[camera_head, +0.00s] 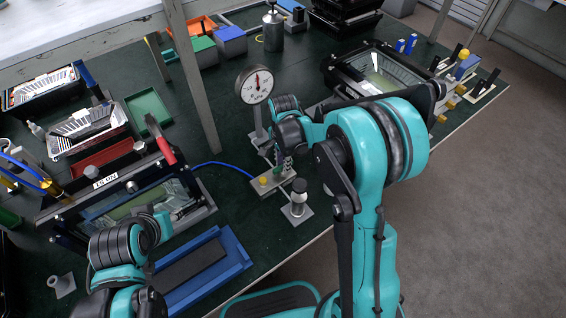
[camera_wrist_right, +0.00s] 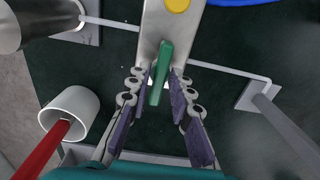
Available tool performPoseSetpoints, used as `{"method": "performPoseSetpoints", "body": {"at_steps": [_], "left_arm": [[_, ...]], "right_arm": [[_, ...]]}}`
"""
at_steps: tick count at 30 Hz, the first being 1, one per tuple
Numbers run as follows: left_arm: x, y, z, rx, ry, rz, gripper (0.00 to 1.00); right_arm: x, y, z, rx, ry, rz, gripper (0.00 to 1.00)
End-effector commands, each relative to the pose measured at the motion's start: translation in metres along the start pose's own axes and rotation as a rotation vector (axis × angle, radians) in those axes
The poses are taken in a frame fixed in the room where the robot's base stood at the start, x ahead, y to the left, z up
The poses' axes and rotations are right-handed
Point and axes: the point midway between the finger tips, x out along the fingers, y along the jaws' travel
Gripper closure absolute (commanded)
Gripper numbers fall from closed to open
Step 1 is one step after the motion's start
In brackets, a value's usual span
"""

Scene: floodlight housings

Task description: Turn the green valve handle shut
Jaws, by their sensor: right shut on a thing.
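The green valve handle (camera_wrist_right: 161,72) shows in the right wrist view as a narrow bar at the end of a grey metal plate (camera_wrist_right: 166,22). My right gripper (camera_wrist_right: 161,85) has its dark purple finger pads on both sides of the handle and is shut on it. In the head view the right gripper (camera_head: 282,158) points down beside the grey plate with a yellow knob (camera_head: 264,181), and my arm hides much of the handle. My left arm shows at the lower left, but its gripper fingers are not visible.
A round pressure gauge (camera_head: 255,85) stands just behind the right gripper. A grey post fixture (camera_head: 298,198) stands in front, near the table edge. A floodlight housing (camera_head: 378,75) lies at the right and another (camera_head: 130,205) at the left. A blue tray (camera_head: 235,262) lies at the front.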

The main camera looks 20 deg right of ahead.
Motion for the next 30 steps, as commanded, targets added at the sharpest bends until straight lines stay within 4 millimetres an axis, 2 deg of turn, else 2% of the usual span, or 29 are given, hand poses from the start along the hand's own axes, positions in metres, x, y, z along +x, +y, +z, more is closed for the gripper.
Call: {"method": "performPoseSetpoints", "body": {"at_steps": [14, 15, 16, 26, 30], "left_arm": [[0.000, 0.000, 0.000, 0.000, 0.000, 0.000, 0.60], [0.000, 0.000, 0.000, 0.000, 0.000, 0.000, 0.60], [0.000, 0.000, 0.000, 0.000, 0.000, 0.000, 0.60], [0.000, 0.000, 0.000, 0.000, 0.000, 0.000, 0.60], [0.000, 0.000, 0.000, 0.000, 0.000, 0.000, 0.60]], "right_arm": [[0.000, 0.000, 0.000, 0.014, 0.000, 0.000, 1.00], [0.000, 0.000, 0.000, 0.014, 0.000, 0.000, 0.74], [0.000, 0.000, 0.000, 0.014, 0.000, 0.000, 0.67], [-0.002, 0.000, 0.000, 0.013, 0.000, 0.000, 0.67], [-0.016, 0.000, 0.000, 0.013, 0.000, 0.000, 0.67]]}}
